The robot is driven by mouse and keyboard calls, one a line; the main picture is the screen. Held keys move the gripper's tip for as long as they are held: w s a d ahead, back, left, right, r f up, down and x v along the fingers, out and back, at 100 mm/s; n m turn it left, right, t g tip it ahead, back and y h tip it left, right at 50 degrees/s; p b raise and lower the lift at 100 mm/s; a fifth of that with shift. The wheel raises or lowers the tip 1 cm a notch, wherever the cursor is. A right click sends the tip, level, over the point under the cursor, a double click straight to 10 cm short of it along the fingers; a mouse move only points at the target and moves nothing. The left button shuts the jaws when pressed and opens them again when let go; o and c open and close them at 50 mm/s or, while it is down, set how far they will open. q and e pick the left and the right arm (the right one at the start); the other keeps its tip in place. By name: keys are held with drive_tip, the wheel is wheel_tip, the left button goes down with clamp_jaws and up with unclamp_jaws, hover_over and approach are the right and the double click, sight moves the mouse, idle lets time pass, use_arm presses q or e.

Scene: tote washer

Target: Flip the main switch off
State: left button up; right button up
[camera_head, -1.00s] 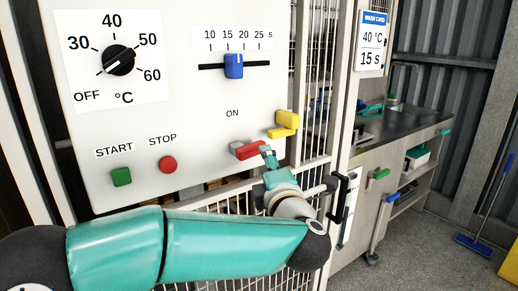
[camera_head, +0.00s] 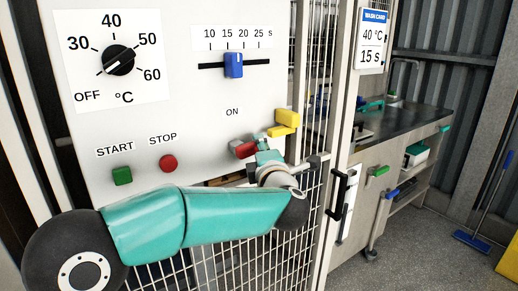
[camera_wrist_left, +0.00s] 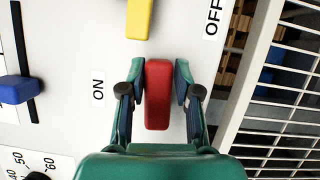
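The main switch has a red handle (camera_head: 242,150) low on the white panel, below the ON label (camera_head: 232,112). In the left wrist view the red handle (camera_wrist_left: 158,95) lies between the two fingers of my left gripper (camera_wrist_left: 159,78). The fingers are open, one on each side of it, with narrow gaps. The ON label (camera_wrist_left: 98,89) is left of the handle and the OFF label (camera_wrist_left: 213,18) is at the upper right. In the head view my left gripper (camera_head: 262,144) partly covers the handle. My right gripper is out of view.
A yellow block (camera_head: 286,121) sits just above the switch on the panel; it shows in the wrist view (camera_wrist_left: 139,18). A wire-mesh guard (camera_head: 235,265) with a black door handle (camera_head: 340,195) is close by.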

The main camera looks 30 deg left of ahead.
use_arm(q)
clamp_jaws()
drive_tip(key=shift+m+p, duration=0.5)
drive_tip(key=shift+p, duration=0.3)
drive_tip(key=shift+f, duration=0.35)
drive_tip(key=o, duration=0.6)
unclamp_jaws()
